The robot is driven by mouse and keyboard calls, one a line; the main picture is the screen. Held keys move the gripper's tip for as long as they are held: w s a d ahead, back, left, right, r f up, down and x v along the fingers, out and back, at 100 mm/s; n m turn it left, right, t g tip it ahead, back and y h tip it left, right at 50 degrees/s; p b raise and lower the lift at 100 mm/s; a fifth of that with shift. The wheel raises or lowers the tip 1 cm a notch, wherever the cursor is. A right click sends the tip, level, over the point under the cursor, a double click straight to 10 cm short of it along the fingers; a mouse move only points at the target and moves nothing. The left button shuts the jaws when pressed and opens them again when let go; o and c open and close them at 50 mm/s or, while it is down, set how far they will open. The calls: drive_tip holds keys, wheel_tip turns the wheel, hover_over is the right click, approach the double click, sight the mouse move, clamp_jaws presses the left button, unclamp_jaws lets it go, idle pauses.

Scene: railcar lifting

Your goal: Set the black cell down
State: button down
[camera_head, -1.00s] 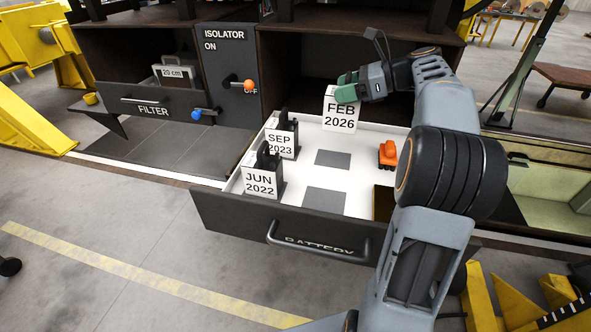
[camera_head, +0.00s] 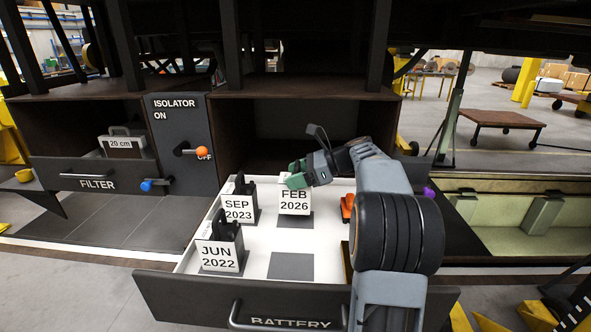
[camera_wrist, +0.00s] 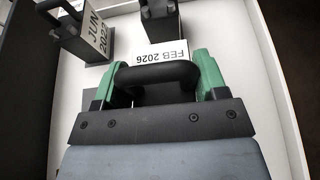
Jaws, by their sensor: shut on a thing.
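My gripper (camera_head: 297,178) has green fingers and is shut on the handle of the black cell, whose white label reads FEB 2026 (camera_head: 294,201). The cell is upright at the rear dark pad (camera_head: 296,221) of the open battery drawer (camera_head: 262,229). The pad's front edge shows below the label; I cannot tell whether the cell touches it. In the wrist view, the green fingers (camera_wrist: 153,88) are at either end of the black handle (camera_wrist: 158,76), with the label (camera_wrist: 160,53) beyond. The cell's body is mostly hidden.
The SEP 2023 cell (camera_head: 239,207) stands to the left, and the JUN 2022 cell (camera_head: 218,254) stands at the front left. A front dark pad (camera_head: 291,266) is bare. An orange object (camera_head: 347,207) sits at the right, partly behind my arm.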

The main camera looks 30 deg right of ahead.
drive_tip(key=shift+f, duration=1.75)
drive_tip(key=shift+f, duration=0.1)
drive_tip(key=shift+c, duration=0.8)
unclamp_jaws()
drive_tip(key=shift+f, duration=0.1)
drive_tip(key=v, duration=1.2)
drive_tip(key=shift+s+b, duration=0.15)
drive_tip(key=shift+b, duration=0.15)
